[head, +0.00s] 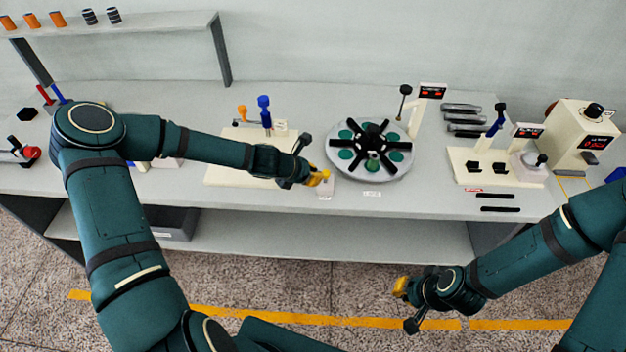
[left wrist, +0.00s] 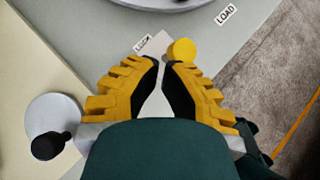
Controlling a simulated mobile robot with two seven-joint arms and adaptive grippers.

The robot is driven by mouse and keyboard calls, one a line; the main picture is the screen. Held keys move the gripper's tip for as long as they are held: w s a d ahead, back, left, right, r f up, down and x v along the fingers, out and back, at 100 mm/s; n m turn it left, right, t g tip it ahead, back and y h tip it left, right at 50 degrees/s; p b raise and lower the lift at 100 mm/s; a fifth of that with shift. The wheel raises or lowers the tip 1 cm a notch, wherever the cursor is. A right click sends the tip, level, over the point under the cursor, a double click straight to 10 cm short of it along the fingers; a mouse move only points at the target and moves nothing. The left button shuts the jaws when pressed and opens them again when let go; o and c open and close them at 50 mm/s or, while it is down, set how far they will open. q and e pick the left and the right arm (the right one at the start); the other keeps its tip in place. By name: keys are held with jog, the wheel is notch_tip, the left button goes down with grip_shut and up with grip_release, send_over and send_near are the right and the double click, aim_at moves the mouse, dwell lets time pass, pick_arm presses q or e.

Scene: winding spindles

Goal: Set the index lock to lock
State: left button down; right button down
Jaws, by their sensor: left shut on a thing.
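The index lock is a small pale plate (head: 327,193) with a yellow knob (left wrist: 181,51), at the bench's front edge left of the round dial (head: 384,176). One label by it in the left wrist view reads LOCK (left wrist: 142,43). My left gripper (left wrist: 163,63) is shut at the knob's base, with its fingertips close together; the stem between them is mostly hidden. The knob leans to the right of the fingertips in that view. In the head view the left gripper (head: 319,180) covers part of the lock. My right gripper (head: 402,291) hangs in front of the bench, its finger gap unclear.
A cream board (head: 228,172) with blue and orange levers lies left of the lock. The dial has a black spoked hub and green discs. A LOAD label (left wrist: 227,13) sits on the bench edge. Another station (head: 465,175) stands to the right.

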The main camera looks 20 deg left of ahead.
pick_arm(q)
jog(key=shift+w+a+r+p, duration=0.1)
jog(key=shift+w+p, duration=0.2)
jog(key=shift+p, duration=0.25)
pick_arm(e)
jog(key=shift+w+r, duration=0.6)
jog(key=shift+r, duration=0.05)
dwell(1.1)
pick_arm(q)
jog(key=shift+w+a, duration=0.1)
jog(key=shift+w, duration=0.3)
pick_arm(e)
jog(key=shift+w+r, duration=0.1)
jog(key=shift+w, duration=0.3)
pick_arm(q)
jog(key=shift+r, duration=0.1)
pick_arm(e)
jog(key=shift+r, duration=0.1)
pick_arm(q)
jog(key=shift+r+p, duration=0.65)
jog(key=shift+r, duration=0.1)
pick_arm(e)
jog(key=shift+r, duration=0.5)
